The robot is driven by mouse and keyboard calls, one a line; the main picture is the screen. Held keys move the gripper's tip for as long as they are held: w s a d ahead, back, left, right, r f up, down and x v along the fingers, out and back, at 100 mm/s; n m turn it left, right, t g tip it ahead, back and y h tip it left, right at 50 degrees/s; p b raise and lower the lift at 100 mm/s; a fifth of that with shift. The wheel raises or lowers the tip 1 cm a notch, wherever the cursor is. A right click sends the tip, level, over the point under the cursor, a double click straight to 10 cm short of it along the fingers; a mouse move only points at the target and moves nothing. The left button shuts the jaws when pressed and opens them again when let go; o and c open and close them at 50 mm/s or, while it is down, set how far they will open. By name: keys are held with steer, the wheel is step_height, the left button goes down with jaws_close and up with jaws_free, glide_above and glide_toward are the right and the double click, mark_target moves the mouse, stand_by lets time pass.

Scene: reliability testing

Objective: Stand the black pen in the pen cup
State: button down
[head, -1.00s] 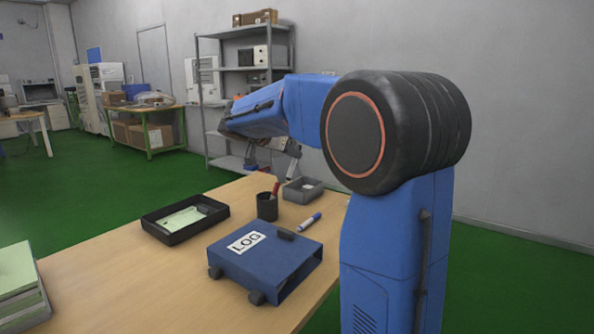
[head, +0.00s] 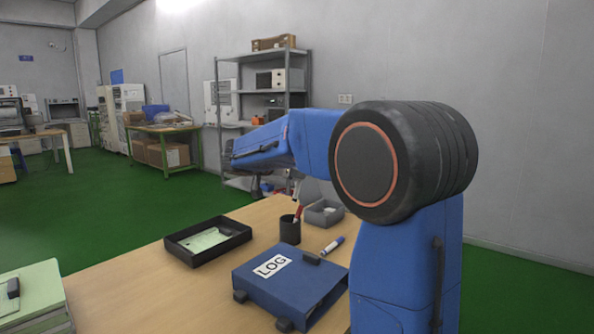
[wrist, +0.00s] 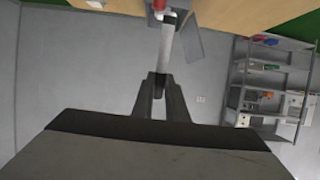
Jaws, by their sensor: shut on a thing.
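The black pen cup (head: 290,231) stands on the table in the head view, with a red thing (head: 298,212) sticking out of it. My gripper (wrist: 162,86) is shut on a slim grey thing (wrist: 166,45) in the wrist view; I cannot tell whether it is the black pen. The far end of this grey thing is close to a red-and-white thing (wrist: 159,8) at the top edge; contact is unclear. In the head view my arm largely hides the gripper, above and behind the cup. I cannot surely pick out a black pen.
A blue LOG binder (head: 280,290) lies in front of the cup, with a blue-and-white marker (head: 333,245) behind it. A black tray (head: 178,249) with papers is left, and a small grey bin (head: 322,219) is right. A green stack (head: 35,295) is at the near left.

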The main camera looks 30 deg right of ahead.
mark_target(293, 200)
steer(key=s+a+f, duration=0.1)
steer(key=a+f, duration=0.2)
steer(key=f, duration=0.5)
stand_by(0.7)
steer(key=shift+s, duration=0.1)
steer(key=c, duration=1.7)
jaws_free()
steer(key=shift+o, duration=0.2)
steer(key=shift+a, duration=0.1)
steer(key=v, duration=1.7)
steer(key=shift+s+a, duration=0.1)
steer(key=shift+s, duration=0.1)
